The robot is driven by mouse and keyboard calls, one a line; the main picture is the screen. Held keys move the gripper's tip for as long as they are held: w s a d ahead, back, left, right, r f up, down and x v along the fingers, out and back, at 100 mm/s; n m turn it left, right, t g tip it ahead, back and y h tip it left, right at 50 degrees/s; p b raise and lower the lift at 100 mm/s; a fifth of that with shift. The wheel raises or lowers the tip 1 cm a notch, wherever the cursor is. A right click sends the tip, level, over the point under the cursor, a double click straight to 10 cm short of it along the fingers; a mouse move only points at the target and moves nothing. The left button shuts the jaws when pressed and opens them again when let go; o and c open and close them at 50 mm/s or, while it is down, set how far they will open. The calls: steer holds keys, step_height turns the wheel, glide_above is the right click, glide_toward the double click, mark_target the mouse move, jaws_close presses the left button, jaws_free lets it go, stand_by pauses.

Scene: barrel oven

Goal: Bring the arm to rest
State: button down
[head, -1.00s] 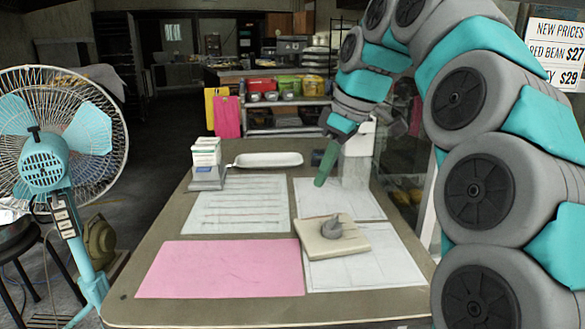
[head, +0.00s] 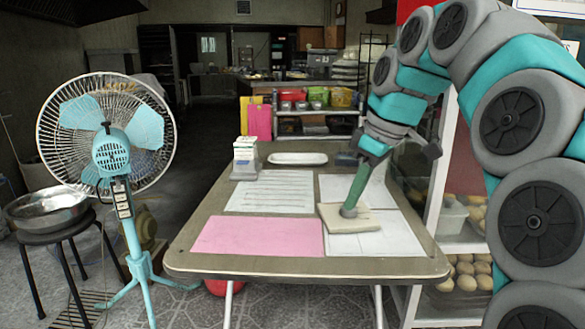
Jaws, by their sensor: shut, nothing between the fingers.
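My arm comes in from the right, curves over the table and bends down to my gripper (head: 349,203). The gripper is seen small and at an angle, as a narrow green shape pointing down, with nothing seen held between its fingers. Its tip overlaps a small grey object (head: 348,212) on a cream board (head: 372,222). I cannot tell whether they touch. The board lies over white sheets on the right side of the table (head: 290,264).
A pink sheet (head: 258,235), a written sheet (head: 268,192), a white tray (head: 298,158) and a small white box (head: 245,155) are on the table. A fan (head: 112,150) and a stool with a metal bowl (head: 48,208) stand left. A shelf with bread rolls (head: 465,280) is right.

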steer(key=s+d+f+m+g+h, duration=0.1)
steer(key=s+f+m, duration=0.4)
steer(key=s+f, duration=0.8)
steer(key=s+d+f+m+g+h, duration=0.2)
steer(key=s+f+m, duration=0.3)
steer(key=s+f, duration=0.9)
steer(key=s+d, duration=0.1)
steer(key=s, duration=0.3)
steer(key=shift+m+g, duration=0.4)
steer(key=shift+s, duration=0.1)
